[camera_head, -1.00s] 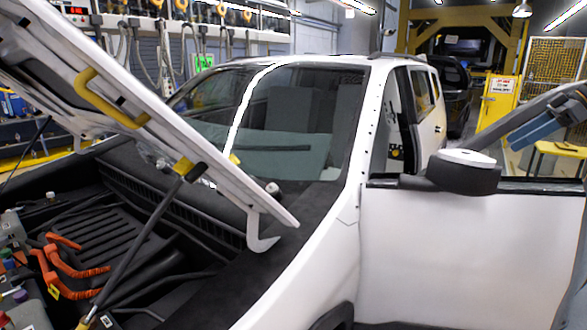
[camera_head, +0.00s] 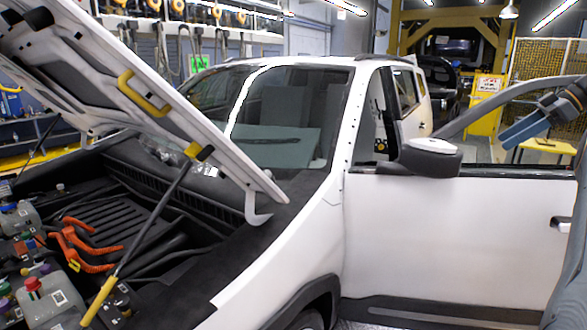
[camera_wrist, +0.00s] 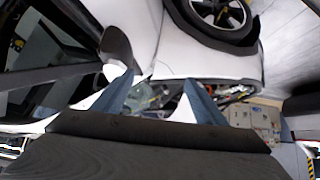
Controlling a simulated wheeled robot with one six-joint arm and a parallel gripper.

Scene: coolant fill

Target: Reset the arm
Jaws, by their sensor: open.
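My gripper (camera_wrist: 160,92) shows in the wrist view as two blue fingers held apart, with nothing between them. In the head view my gripper (camera_head: 510,136) is at the right, its blue part in front of the open area above the white car door (camera_head: 450,240). It appears clear of the car there, though its depth is hard to judge. The white car (camera_head: 340,170) has its bonnet (camera_head: 130,85) raised over the engine bay (camera_head: 120,230). In the wrist view, the car's wheel (camera_wrist: 225,15) is at the top and the engine bay lies beyond the fingers.
The door mirror (camera_head: 430,157) juts out left of my gripper. A strut (camera_head: 150,225) props the bonnet. Several caps and bottles, including a red cap (camera_head: 34,284), sit in the engine bay at lower left. A yellow table (camera_head: 545,146) stands behind at the right.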

